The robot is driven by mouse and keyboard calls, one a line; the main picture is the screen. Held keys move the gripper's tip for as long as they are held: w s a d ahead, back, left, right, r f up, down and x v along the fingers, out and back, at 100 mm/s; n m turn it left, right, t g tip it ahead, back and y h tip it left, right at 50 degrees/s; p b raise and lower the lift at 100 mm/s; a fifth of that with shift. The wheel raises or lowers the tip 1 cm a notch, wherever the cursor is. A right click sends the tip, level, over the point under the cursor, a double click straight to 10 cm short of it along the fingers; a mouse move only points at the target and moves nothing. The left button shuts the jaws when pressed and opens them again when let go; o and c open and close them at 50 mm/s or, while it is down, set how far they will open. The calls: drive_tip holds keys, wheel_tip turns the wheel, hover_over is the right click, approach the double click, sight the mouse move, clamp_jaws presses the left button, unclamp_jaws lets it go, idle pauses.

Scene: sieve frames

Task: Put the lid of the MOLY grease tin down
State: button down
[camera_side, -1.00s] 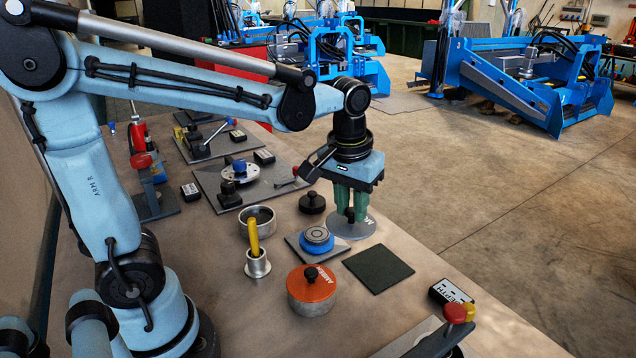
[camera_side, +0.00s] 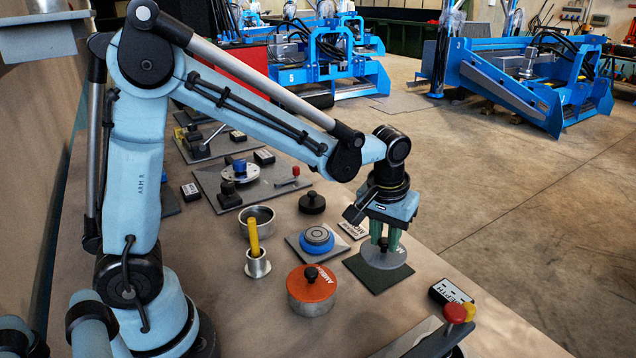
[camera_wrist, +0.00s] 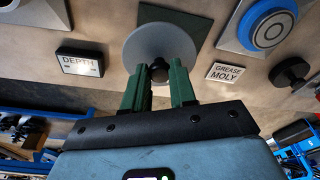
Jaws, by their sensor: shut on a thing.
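The grey disc-shaped lid (camera_side: 396,262) has a dark knob on top and part of a printed word. My gripper (camera_side: 383,244) has its green fingers shut on that knob from above. The lid is over the dark green square mat (camera_side: 372,279), hiding part of it; whether it touches the mat I cannot tell. In the wrist view the lid (camera_wrist: 143,48) hangs between the fingertips (camera_wrist: 160,74), with the mat (camera_wrist: 180,16) behind it. A GREASE MOLY card (camera_wrist: 223,73) lies beside the mat. An open metal tin (camera_side: 244,223) stands farther left.
A tin with an orange lid (camera_side: 325,290) stands left of the mat. A blue ring piece (camera_side: 317,247) on a plate, a cup with a yellow handle (camera_side: 253,236) and a black knobbed piece (camera_side: 312,203) are near. A DEPTH box (camera_side: 447,291) lies to the right.

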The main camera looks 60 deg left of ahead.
sight(380, 249)
drive_tip(key=shift+w+a+f, duration=0.65)
drive_tip(key=shift+a+f, duration=0.15)
drive_tip(key=shift+a, duration=0.2)
drive_tip(key=shift+f, duration=1.95)
drive_tip(key=shift+f, duration=0.15)
drive_tip(key=c, duration=0.9)
unclamp_jaws()
